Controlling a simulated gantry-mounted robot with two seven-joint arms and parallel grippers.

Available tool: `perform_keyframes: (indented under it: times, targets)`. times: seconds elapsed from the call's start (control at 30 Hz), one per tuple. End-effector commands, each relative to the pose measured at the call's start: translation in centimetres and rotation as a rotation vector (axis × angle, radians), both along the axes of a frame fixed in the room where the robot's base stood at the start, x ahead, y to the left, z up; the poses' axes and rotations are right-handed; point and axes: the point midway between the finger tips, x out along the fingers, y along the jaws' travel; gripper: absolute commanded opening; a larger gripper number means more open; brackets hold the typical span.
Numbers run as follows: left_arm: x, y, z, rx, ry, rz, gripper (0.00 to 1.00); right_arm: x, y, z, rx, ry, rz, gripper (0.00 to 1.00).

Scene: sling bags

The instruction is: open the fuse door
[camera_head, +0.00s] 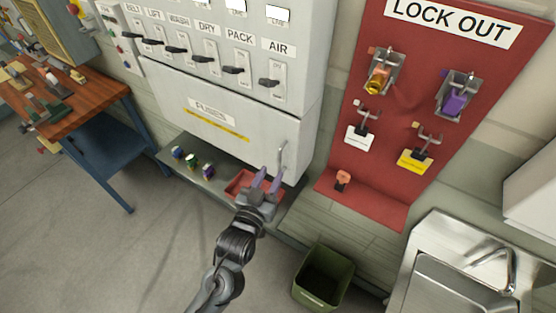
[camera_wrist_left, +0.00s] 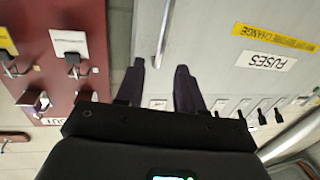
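The fuse door (camera_head: 245,124) is a pale grey panel below the row of switches, with a "FUSES" label and a yellow strip. It looks shut. Its slim metal bar handle (camera_head: 282,157) is at the right end; the handle (camera_wrist_left: 164,32) also shows in the left wrist view. My left gripper (camera_head: 270,172) is open and empty just below and in front of the handle. In the left wrist view its two dark fingers (camera_wrist_left: 160,66) are apart, with the handle's end lined up between their tips; whether they straddle it, I cannot tell. My right gripper is not visible.
A shelf under the door holds several small fuses (camera_head: 192,161) and a red tray (camera_head: 241,184), partly behind my gripper. A red lockout board (camera_head: 405,90) with padlocks is to the right. A green bin (camera_head: 323,277) and a sink (camera_head: 460,285) stand below it. A workbench (camera_head: 95,110) is at left.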

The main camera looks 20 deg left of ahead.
Motion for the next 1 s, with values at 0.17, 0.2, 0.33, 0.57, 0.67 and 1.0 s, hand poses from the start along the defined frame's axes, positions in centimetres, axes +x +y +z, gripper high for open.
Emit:
perform_keyframes:
  times: [0.17,0.2,0.33,0.57,0.67,1.0]
  targets:
    - [3.0,0.1,0.1,0.000,-0.001,0.001,0.37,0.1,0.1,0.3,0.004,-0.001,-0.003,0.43]
    - [3.5,0.1,0.1,0.000,-0.001,0.001,0.37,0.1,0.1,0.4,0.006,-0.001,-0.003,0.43]
    - [4.9,0.1,0.1,0.000,0.000,0.000,0.37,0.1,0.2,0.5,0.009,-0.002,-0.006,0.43]
    - [6.1,0.0,0.0,0.000,0.000,0.000,0.37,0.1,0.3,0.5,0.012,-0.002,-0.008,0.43]
    - [6.2,0.0,0.0,0.000,0.000,0.000,0.37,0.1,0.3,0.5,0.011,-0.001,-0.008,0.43]
    - [6.2,0.1,0.0,0.000,0.000,0.000,0.13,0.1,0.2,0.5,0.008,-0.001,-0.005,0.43]
